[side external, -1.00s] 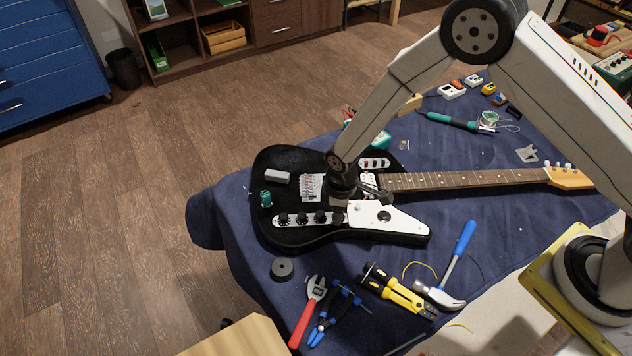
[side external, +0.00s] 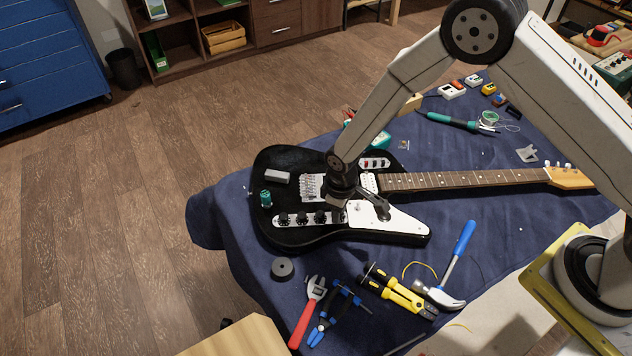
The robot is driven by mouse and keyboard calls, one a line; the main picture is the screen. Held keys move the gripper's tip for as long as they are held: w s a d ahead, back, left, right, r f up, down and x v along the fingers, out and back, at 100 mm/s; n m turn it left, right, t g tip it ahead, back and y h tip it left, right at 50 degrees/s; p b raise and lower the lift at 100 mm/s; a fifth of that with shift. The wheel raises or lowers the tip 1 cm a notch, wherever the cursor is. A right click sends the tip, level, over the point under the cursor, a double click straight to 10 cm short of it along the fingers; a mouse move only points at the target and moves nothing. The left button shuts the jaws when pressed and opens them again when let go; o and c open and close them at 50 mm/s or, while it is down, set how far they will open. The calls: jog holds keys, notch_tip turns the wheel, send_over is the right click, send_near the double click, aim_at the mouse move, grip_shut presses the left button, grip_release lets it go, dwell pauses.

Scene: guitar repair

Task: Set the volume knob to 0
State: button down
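A black electric guitar (side external: 285,160) with a white pickguard (side external: 405,222) lies flat on the blue cloth. Several black knobs (side external: 301,218) stand in a row on a light plate along the guitar body's near edge. Which of them is the volume knob, and where any pointer sits, is too small to tell. My gripper (side external: 382,211) is over the pickguard, to the right of the knobs. It looks clear of the knobs. The frames are too small to show whether its fingers are apart, and I see nothing held in it. My wrist hides part of the body near the bridge.
A small green cylinder (side external: 266,198) and a grey block (side external: 277,177) rest on the guitar body. A red wrench (side external: 307,312), blue pliers (side external: 335,312), yellow-handled tools (side external: 398,292) and a hammer (side external: 459,250) lie in front. The blue cloth (side external: 480,210) has bare room right of the pickguard.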

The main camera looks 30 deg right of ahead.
jog(key=n, duration=0.5)
jog(key=shift+n, duration=0.4)
jog(key=n, duration=0.6)
dwell(0.3)
jog(key=c, duration=0.7)
grip_release()
jog(key=shift+c, duration=0.2)
